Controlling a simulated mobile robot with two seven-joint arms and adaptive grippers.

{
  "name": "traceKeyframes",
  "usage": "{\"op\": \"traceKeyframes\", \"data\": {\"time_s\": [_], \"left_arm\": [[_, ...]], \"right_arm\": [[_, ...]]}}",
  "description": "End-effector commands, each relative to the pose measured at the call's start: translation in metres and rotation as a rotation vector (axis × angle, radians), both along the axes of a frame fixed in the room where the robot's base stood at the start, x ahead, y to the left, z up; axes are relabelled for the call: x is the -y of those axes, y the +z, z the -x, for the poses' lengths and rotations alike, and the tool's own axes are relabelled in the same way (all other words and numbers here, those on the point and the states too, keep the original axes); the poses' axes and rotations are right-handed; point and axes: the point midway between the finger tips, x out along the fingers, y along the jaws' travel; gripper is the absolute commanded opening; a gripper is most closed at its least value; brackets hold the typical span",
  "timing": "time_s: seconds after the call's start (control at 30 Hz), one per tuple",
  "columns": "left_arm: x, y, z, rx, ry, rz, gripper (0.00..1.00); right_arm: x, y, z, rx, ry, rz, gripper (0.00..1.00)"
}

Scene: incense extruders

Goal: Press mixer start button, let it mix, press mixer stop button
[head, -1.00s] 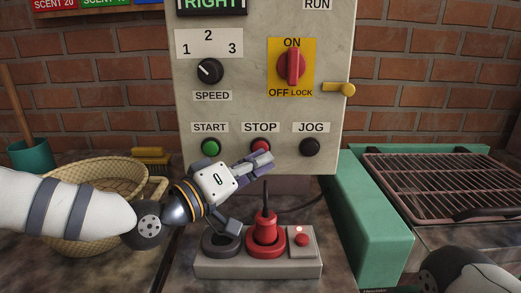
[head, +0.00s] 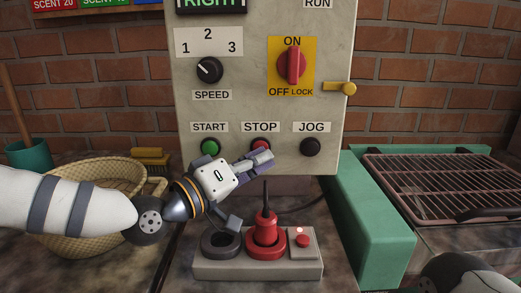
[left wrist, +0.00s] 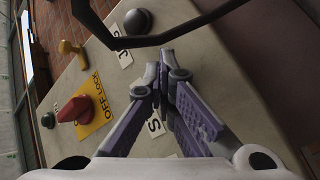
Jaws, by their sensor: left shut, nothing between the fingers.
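The control panel (head: 235,115) stands upright with a green START button (head: 210,147) and a red STOP button (head: 260,142) in a row. My left gripper (head: 263,158) is shut and empty, its fingertips just in front of and below the STOP button, covering its lower part. I cannot tell whether they touch it. In the left wrist view the closed fingers (left wrist: 165,78) point at the panel face beside the partly covered STOP label (left wrist: 155,126); the STOP button itself is hidden there. My right gripper is not in view.
A black JOG button (head: 310,147) is right of STOP. A red plug (head: 266,232) sits in a power strip (head: 215,268) below my gripper. A basket (head: 85,172) is left.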

Motion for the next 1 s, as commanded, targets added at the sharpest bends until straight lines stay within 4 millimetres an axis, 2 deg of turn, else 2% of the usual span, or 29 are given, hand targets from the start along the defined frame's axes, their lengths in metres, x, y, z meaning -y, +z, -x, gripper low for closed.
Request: {"op": "traceKeyframes", "data": {"time_s": [0.17,0.5,0.77,1.0], "left_arm": [[0.000,0.002,0.002,0.002,0.002,0.000,0.00],[-0.001,0.003,0.018,0.003,0.002,0.002,0.00],[-0.001,0.001,0.019,0.000,0.001,0.000,0.00],[-0.001,0.006,0.042,0.006,0.000,0.001,0.00]], "right_arm": [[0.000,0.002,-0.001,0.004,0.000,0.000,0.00],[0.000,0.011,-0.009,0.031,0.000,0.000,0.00],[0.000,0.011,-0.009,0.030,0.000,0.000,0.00],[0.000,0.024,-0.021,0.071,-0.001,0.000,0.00]]}}
